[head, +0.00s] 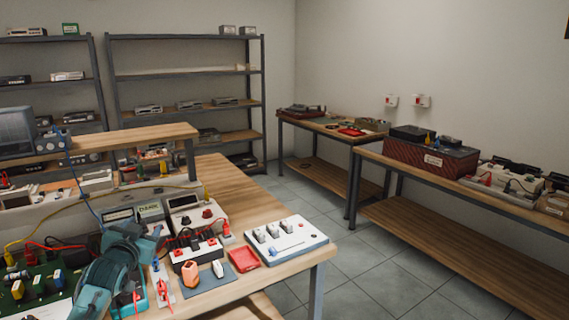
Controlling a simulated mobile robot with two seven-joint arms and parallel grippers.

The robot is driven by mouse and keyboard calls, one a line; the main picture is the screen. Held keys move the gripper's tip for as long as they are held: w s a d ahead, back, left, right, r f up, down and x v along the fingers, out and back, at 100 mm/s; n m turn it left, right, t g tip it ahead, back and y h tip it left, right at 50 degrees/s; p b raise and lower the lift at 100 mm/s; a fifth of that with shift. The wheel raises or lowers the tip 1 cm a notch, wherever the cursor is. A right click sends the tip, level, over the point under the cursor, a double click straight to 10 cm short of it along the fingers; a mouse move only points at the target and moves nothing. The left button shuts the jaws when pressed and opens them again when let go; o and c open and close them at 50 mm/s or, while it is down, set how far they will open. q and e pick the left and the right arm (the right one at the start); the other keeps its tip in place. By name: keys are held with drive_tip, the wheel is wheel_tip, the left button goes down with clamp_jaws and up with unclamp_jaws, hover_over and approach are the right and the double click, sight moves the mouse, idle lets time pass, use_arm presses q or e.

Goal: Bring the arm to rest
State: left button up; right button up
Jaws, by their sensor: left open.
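My left arm is teal and comes in at the bottom left, over the near workbench (262,213). My left gripper (152,236) is at the far end of the arm, above the crowded left part of the bench, and is open. Nothing shows held in it. The arm's own links hide part of the gripper and some of the bench gear behind it. I cannot tell how far above the bench it is. My right gripper is not in view.
Near the arm are a green circuit board (35,285), a meter with a dial (196,213), an orange block (190,274), a red tray (243,259) and a white switch box (280,240). A raised shelf (130,136) stands behind. The floor (375,265) at right is clear.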

use_arm(q)
drive_tip(key=s+d+f+g+h, duration=0.1)
drive_tip(key=s+d+f, duration=0.4)
drive_tip(key=s+f, duration=0.3)
drive_tip(key=s+d+f+m+g+h, duration=0.1)
drive_tip(key=s+d+f+g+h, duration=0.1)
drive_tip(key=s+d+f, duration=0.45)
drive_tip(key=s+d+f+g+h, duration=0.1)
drive_tip(key=s+d+f, duration=0.3)
drive_tip(key=s+f, duration=0.55)
drive_tip(key=s+d+g, duration=0.1)
drive_tip(key=s+d, duration=0.1)
drive_tip(key=s, duration=0.5)
drive_tip(key=s+d+g+h, duration=0.1)
drive_tip(key=s+d, duration=0.2)
drive_tip(key=s, duration=0.5)
drive_tip(key=shift+f+n, duration=0.3)
drive_tip(key=shift+f, duration=0.1)
